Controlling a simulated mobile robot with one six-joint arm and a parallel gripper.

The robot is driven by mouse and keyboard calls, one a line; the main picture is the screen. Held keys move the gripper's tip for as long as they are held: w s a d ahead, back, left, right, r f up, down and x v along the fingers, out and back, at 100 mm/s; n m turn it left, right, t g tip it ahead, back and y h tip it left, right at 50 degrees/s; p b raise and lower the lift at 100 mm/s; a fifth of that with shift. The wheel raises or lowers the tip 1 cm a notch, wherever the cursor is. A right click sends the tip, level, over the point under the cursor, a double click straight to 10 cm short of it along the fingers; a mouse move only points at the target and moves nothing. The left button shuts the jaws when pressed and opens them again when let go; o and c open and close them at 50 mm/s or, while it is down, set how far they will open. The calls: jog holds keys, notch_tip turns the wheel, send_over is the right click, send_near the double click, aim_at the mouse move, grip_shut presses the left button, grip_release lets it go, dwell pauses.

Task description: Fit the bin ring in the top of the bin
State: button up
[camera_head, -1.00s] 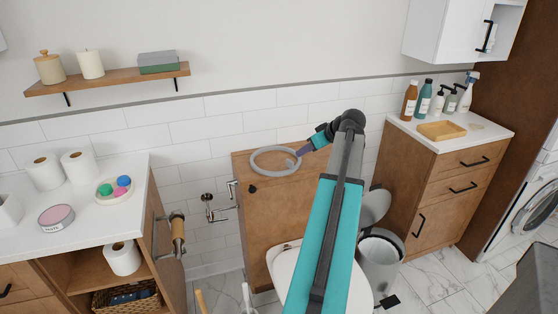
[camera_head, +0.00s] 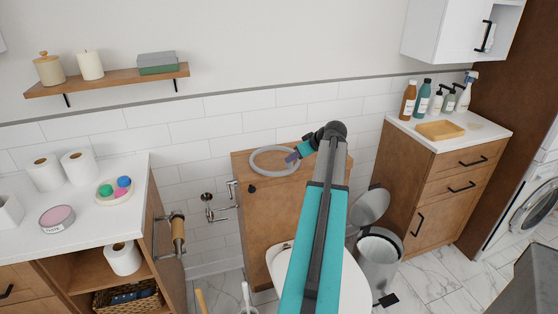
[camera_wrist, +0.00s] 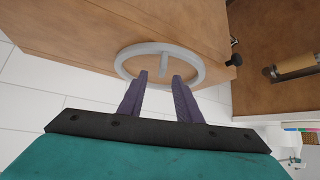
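The bin ring (camera_head: 256,168) is a pale grey hoop lying flat on top of the wooden toilet box (camera_head: 238,170). In the wrist view the ring (camera_wrist: 125,58) shows a short bar reaching inward from its far side. My gripper (camera_head: 290,158) is over the ring's right part in the head view. In the wrist view my gripper (camera_wrist: 160,76) has its two purple fingers apart, with the bar between and just beyond the tips. I cannot tell whether the tips touch the ring. The grey bin (camera_head: 380,260) stands on the floor at right, its lid (camera_head: 371,207) raised.
The toilet lid (camera_head: 283,262) is in front of the box, partly behind my arm. A flush handle or black knob (camera_head: 252,188) sits on the box. A wooden vanity (camera_head: 450,185) stands right of the bin. A white counter (camera_head: 110,215) with rolls is at left.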

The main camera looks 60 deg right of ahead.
jog(key=shift+w+f, duration=0.1)
jog(key=shift+p+x, duration=0.75)
jog(key=shift+x, duration=1.75)
jog(key=shift+a, duration=0.15)
grip_shut()
